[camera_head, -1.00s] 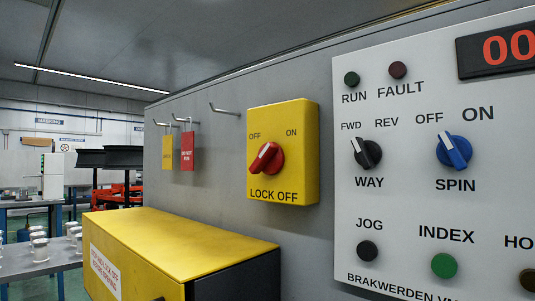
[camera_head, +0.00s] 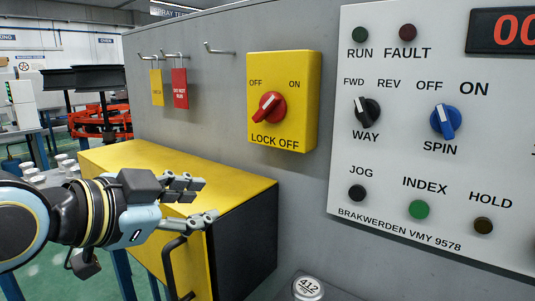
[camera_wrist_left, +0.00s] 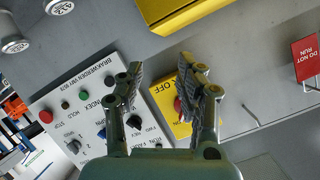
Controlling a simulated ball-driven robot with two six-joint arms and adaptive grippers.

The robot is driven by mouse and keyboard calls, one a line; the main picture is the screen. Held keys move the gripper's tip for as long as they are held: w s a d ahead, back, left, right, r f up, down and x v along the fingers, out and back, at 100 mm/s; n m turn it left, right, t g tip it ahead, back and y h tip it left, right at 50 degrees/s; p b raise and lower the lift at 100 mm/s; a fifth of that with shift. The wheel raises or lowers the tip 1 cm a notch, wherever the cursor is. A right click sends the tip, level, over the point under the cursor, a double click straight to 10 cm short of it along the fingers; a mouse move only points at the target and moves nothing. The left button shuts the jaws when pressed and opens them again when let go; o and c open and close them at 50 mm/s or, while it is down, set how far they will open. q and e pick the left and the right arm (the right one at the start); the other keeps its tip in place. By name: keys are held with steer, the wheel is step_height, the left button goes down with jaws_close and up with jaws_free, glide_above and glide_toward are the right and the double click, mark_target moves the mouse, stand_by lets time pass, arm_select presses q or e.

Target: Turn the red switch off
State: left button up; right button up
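The red switch (camera_head: 268,107) is a round knob with a raised handle on the yellow LOCK OFF box (camera_head: 311,100), fixed to the grey wall. OFF is printed at its upper left and ON at its upper right. The handle slants from lower left to upper right. My left gripper (camera_head: 203,200) is open and empty, left of and below the switch, in front of the yellow cabinet. In the left wrist view, the open gripper (camera_wrist_left: 162,80) frames part of the yellow box (camera_wrist_left: 165,108), and a finger partly covers the red switch (camera_wrist_left: 178,106). My right gripper is out of view.
The yellow cabinet (camera_head: 150,158) with a black handle stands below the switch. A control panel (camera_head: 385,175) with knobs and buttons is at right. Yellow (camera_head: 156,88) and red (camera_head: 180,88) tags hang from hooks at left.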

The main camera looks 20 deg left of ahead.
mark_target(265, 108)
arm_select(q)
step_height(265, 108, up, 11)
steer(key=w+d+m+t+h, duration=0.2)
steer(key=m+t, duration=0.1)
steer(key=m, duration=0.1)
steer(key=shift+t+h, duration=0.3)
steer(key=x, duration=0.3)
steer(key=b+x, duration=0.1)
steer(key=x, duration=0.3)
steer(key=b+x, duration=0.1)
steer(key=x, duration=0.3)
steer(key=shift+r, duration=0.4)
jaws_close()
